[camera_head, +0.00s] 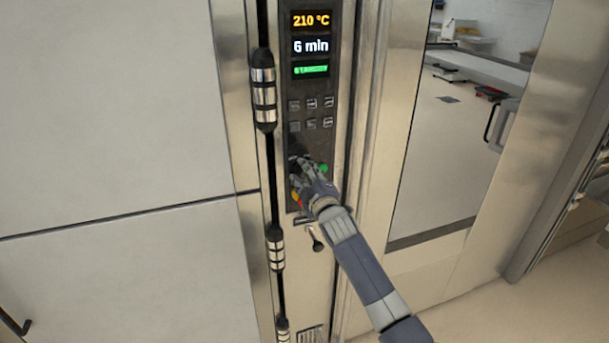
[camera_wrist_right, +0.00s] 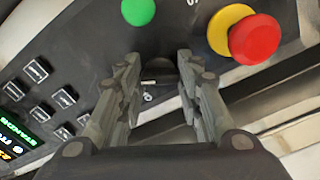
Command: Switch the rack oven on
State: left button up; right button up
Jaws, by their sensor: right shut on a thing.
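The rack oven's dark control panel (camera_head: 338,62) shows 210 °C, 6 min and a green display (camera_head: 311,70) that seems to read STANDBY. My right gripper (camera_head: 299,163) is at the lower part of the panel. In the right wrist view its two fingers (camera_wrist_right: 159,72) are shut on a dark knob (camera_wrist_right: 160,66), one on each side, with a small light mark near it. A green button (camera_wrist_right: 138,12) and a red mushroom button (camera_wrist_right: 254,38) on a yellow collar (camera_wrist_right: 222,28) lie beyond the fingertips. My left gripper is not in view.
Several small keys (camera_head: 311,114) sit above my right gripper. A door with a tall window (camera_head: 460,150) stands to the right of the panel. A black vertical rod with metal fittings (camera_head: 264,92) and pale wall panels (camera_head: 110,110) are on the left. A small lever (camera_head: 316,240) hangs below the panel.

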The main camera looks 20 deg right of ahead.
jog(key=shift+f+m, duration=0.1)
jog(key=shift+m, duration=0.4)
jog(key=o, duration=1.1)
jog(key=shift+c, duration=0.2)
jog(key=s, duration=1.2)
jog(key=shift+d, duration=0.2)
